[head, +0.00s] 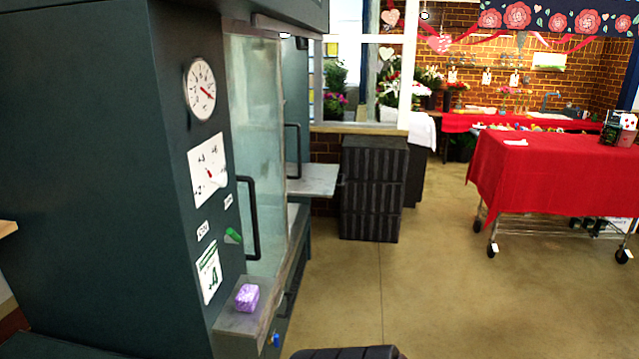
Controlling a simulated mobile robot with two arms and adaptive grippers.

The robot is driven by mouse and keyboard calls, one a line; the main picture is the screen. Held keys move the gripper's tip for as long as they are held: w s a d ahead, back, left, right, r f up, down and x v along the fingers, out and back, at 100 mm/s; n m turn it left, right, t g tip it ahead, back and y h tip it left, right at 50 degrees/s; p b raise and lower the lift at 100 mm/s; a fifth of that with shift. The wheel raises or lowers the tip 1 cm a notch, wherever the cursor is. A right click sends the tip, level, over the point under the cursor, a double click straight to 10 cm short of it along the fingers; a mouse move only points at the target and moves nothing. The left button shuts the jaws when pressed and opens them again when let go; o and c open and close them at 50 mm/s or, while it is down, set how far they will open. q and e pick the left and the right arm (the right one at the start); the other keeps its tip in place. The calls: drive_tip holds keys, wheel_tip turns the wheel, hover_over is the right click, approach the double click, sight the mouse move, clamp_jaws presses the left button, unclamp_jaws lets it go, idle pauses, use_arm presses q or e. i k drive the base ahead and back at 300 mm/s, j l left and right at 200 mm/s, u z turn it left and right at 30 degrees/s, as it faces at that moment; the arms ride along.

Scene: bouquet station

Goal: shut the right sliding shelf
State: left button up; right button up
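A dark green cabinet (90,150) with glass doors fills the left of the head view, seen at an angle. A pale grey shelf (318,179) sticks out of its far part into the aisle, so it stands pulled out. Its top looks bare, and its inner end is hidden behind the near glass door (256,120). This door has a black upright handle (250,215); another black handle (294,150) shows farther back, beside the shelf.
Stacked black crates (373,190) stand just beyond the shelf. A purple box (246,297) rests on a low ledge (236,322) at the cabinet's near front. A wheeled table with a red cloth (550,175) stands at right. The floor (420,290) between is clear.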

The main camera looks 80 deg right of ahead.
sight(318, 181)
drive_tip(key=l+z, duration=0.15)
drive_tip(key=z, duration=0.3)
drive_tip(key=l+z, duration=0.15)
drive_tip(key=z, duration=0.25)
drive_tip(key=l+z, duration=0.2)
drive_tip(key=z, duration=0.25)
drive_tip(key=i+l+z, duration=0.1)
drive_tip(key=z, duration=0.35)
drive_tip(key=i+l+z, duration=0.35)
drive_tip(key=i+l, duration=0.2)
drive_tip(key=l, duration=0.15)
drive_tip(key=i+l+z, duration=0.3)
drive_tip(key=i+l, duration=0.3)
drive_tip(key=i+l+u, duration=0.1)
drive_tip(key=u, duration=0.25)
drive_tip(key=i+l+u, duration=0.65)
drive_tip(key=l+u, duration=0.15)
